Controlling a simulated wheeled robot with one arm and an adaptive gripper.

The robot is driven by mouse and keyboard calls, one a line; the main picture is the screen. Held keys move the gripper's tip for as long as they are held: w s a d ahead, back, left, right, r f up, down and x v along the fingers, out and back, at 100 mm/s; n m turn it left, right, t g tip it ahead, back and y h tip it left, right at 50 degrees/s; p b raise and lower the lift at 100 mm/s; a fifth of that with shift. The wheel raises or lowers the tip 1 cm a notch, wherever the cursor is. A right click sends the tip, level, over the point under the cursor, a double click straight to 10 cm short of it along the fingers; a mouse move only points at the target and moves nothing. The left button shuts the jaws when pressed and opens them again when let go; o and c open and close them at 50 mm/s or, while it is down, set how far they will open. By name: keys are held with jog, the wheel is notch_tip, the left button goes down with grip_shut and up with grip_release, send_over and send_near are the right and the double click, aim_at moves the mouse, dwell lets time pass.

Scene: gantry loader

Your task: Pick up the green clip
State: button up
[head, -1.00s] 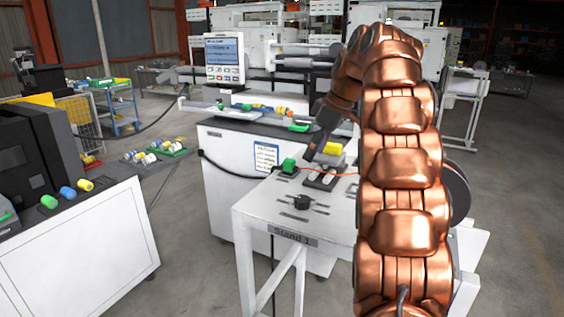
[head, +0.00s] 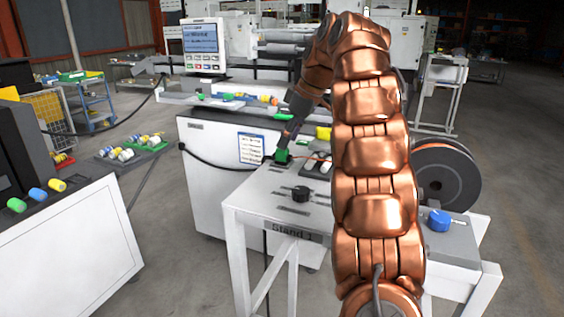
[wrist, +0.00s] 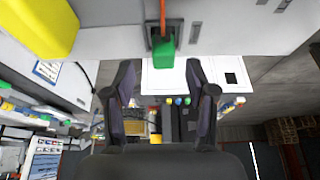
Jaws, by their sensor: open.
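The green clip (head: 282,156) is on the top of the white stand labelled "Stand 1" (head: 262,208), near its back edge. In the wrist view the green clip (wrist: 164,52) is at the top centre, with an orange cable (wrist: 162,14) running up from it. My gripper (wrist: 160,80) is open and empty. Its two dark fingers point toward the clip, which appears just beyond the gap between the fingertips. In the head view my gripper (head: 287,133) is right at the clip and partly overlaps it.
A yellow block (head: 323,133) stands to the clip's right, partly behind my arm; it is large in the wrist view (wrist: 42,24). A white machine cabinet (head: 215,185) stands behind, and a cable reel (head: 445,175) is at right.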

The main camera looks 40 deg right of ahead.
aim_at(282, 156)
jog(key=shift+a+b+x, duration=0.15)
jog(key=shift+b+x, duration=0.5)
jog(key=shift+x, duration=0.4)
jog(key=shift+a+b+x, duration=0.1)
jog(key=shift+b+x, duration=0.55)
jog(key=shift+x, duration=0.4)
jog(key=shift+r, duration=0.1)
grip_shut()
